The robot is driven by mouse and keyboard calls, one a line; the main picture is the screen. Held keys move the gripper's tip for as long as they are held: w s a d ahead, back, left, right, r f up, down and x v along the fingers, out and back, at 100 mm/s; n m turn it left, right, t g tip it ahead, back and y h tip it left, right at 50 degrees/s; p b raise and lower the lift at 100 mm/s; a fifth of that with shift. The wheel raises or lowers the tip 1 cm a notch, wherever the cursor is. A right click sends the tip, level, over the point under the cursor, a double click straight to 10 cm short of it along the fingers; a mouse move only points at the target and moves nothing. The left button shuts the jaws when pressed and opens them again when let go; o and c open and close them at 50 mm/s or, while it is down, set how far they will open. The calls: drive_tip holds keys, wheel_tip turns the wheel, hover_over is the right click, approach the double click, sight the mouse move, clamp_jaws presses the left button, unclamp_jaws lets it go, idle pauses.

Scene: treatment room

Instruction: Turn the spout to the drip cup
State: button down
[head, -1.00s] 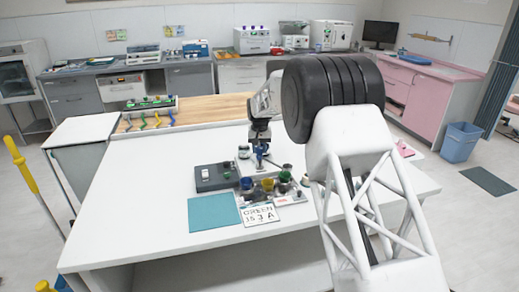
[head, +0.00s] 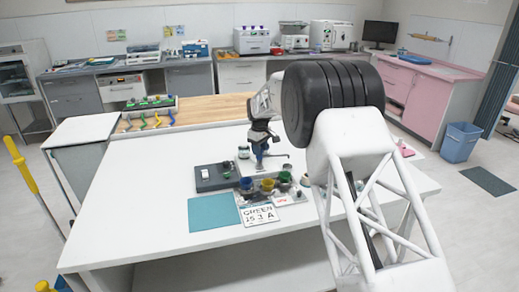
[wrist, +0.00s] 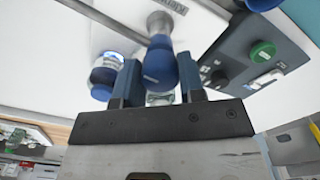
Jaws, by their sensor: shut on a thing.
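In the wrist view my gripper (wrist: 160,85) has its two blue-grey fingers on either side of a blue rounded handle (wrist: 160,62) and is shut on it. A metal rod (wrist: 160,22) shows beyond the handle. In the head view my gripper (head: 260,153) is over the middle of the white table. A thin grey bar (head: 279,156), which looks like the spout, reaches right from it. Blue (head: 246,184), yellow (head: 267,185) and green (head: 285,177) cups stand in front. A card (head: 259,214) reads GREEN with smaller characters below. I cannot tell which cup lies under the spout's end.
A dark control box (head: 215,178) stands left of the cups; its green button (wrist: 262,52) shows in the wrist view. A teal mat (head: 213,212) lies in front of it. A blue-capped jar (wrist: 105,72) stands close beside one finger. The table's left part is clear.

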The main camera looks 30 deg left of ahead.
drive_tip(key=shift+r+n, duration=0.15)
drive_tip(key=shift+n, duration=0.25)
drive_tip(key=c, duration=0.7)
unclamp_jaws()
drive_tip(key=shift+r, duration=3.8)
drive_tip(key=shift+d+r, duration=0.1)
